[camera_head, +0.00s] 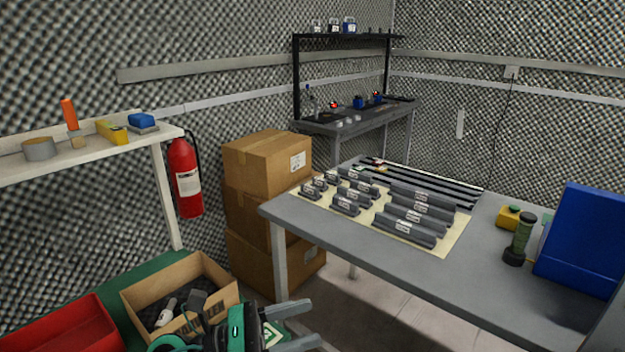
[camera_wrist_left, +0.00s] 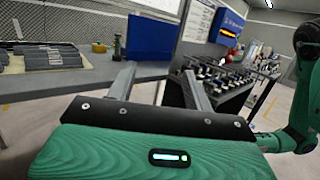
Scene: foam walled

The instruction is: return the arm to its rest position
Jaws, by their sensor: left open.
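My left gripper (camera_head: 306,325) shows at the bottom of the head view, in front of the cardboard box of tools and left of the grey table. Its two fingers are spread apart with nothing between them. In the left wrist view the open fingers of the left gripper (camera_wrist_left: 160,86) point toward the grey table and a rack of parts, and touch nothing. A green arm link of mine shows at the right of that view. My right gripper is not seen in the head view.
An open cardboard box (camera_head: 205,325) and red bin (camera_head: 70,330) lie at lower left. Stacked cartons (camera_head: 265,165) stand behind. A parts rack (camera_wrist_left: 230,90) stands right in the wrist view.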

